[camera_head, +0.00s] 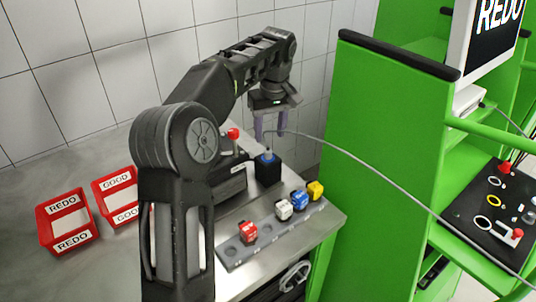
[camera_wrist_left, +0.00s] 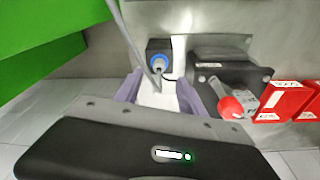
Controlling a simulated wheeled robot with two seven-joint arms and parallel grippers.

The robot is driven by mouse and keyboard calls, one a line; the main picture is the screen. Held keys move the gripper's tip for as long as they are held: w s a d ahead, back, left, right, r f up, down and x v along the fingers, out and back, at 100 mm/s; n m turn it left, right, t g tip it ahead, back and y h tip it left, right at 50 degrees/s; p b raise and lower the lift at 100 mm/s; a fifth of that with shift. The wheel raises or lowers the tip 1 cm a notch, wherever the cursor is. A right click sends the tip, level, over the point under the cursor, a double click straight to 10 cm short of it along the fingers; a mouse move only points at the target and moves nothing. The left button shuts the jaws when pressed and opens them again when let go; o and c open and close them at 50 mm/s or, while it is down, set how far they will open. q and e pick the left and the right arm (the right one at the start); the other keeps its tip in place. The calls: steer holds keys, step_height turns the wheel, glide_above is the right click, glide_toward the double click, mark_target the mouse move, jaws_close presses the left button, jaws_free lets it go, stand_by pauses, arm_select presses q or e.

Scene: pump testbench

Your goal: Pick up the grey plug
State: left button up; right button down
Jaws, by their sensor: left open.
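The black box with a blue ring (camera_head: 267,158) stands near the back of the metal table, and a thin grey cable rises from its top. In the left wrist view the blue ring (camera_wrist_left: 160,64) has a pale grey centre, which looks like the grey plug (camera_wrist_left: 159,69); the cable partly covers it and its shape is too small to make out. My left gripper (camera_head: 270,128) is open, pointing down above the box. Its purple fingers (camera_wrist_left: 160,92) are on either side of the cable, not touching the plug as far as I can see. My right gripper is out of view.
A dark device with a red-knobbed lever (camera_head: 233,133) stands beside the box. A grey rack (camera_head: 231,256) holds red, white, blue and yellow pieces. Red REDO (camera_head: 64,205) and GOOD (camera_head: 115,182) bins stand left. A green cabinet (camera_head: 385,150) rises right; the cable crosses toward it.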

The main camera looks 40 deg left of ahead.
mark_target(268, 150)
arm_select(q)
step_height(268, 150, down, 2)
steer(key=shift+a+f+b, duration=0.1)
steer(key=shift+a+b, duration=0.05)
steer(key=shift+b, duration=0.3)
steer(key=shift+w, duration=0.1)
steer(key=shift+w+a+f+p, duration=0.2)
steer(key=shift+f+p, duration=0.2)
steer(key=shift+f, duration=0.9)
steer(key=shift+w+a+f+p, duration=0.15)
steer(key=shift+f+p, duration=0.2)
steer(key=shift+f, duration=0.9)
steer(key=shift+s, duration=0.1)
jaws_close()
